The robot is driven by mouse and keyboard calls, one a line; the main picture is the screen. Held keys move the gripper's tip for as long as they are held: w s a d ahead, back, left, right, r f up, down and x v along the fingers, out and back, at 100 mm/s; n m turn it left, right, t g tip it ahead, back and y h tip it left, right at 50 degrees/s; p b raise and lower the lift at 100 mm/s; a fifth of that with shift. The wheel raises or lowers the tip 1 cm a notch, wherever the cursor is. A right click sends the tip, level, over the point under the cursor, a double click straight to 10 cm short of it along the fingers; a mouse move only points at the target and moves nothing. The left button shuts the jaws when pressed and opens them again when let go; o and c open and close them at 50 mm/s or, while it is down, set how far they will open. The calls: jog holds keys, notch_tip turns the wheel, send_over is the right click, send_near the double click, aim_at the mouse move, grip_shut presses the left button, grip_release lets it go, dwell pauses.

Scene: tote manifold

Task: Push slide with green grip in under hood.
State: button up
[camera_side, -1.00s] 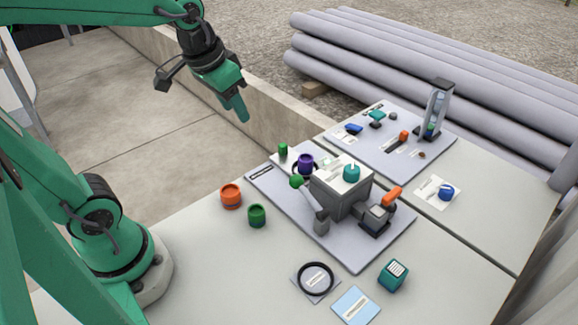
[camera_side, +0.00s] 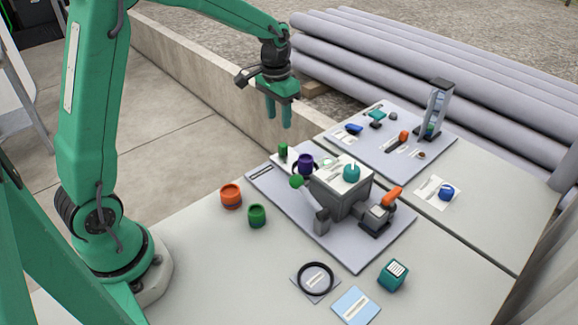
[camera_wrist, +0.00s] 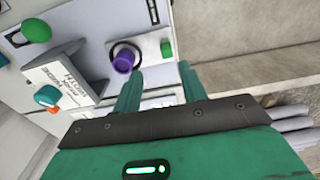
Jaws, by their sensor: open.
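A small upright green grip (camera_side: 283,150) stands on a pale strip at the back left edge of the grey board (camera_side: 350,262). In the wrist view the green grip (camera_wrist: 166,48) is just beyond my fingertips, right of a purple knob (camera_wrist: 123,60). My gripper (camera_side: 278,113) hangs above and behind that grip, fingers down, apart and empty. The wrist view shows my gripper (camera_wrist: 158,70) with its fingers spread. A grey block (camera_side: 342,200) stands mid-board. I cannot tell which part is the hood, and the slide's body is mostly hidden.
The purple knob (camera_side: 306,163) and a green ball lever (camera_side: 296,181) stand close to the green grip. An orange jar (camera_side: 231,196) and a green jar (camera_side: 257,215) stand left of the board. A second board (camera_side: 375,160) with small fittings lies behind. A concrete wall (camera_side: 215,75) runs behind the table.

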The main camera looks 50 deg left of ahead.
aim_at(283, 144)
jog(key=shift+g, duration=0.3)
jog(key=f, duration=0.1)
jog(key=w+f, duration=0.1)
jog(key=w+a+f, duration=0.1)
jog(key=shift+f, duration=0.35)
jog(key=shift+f, duration=3.9)
grip_shut()
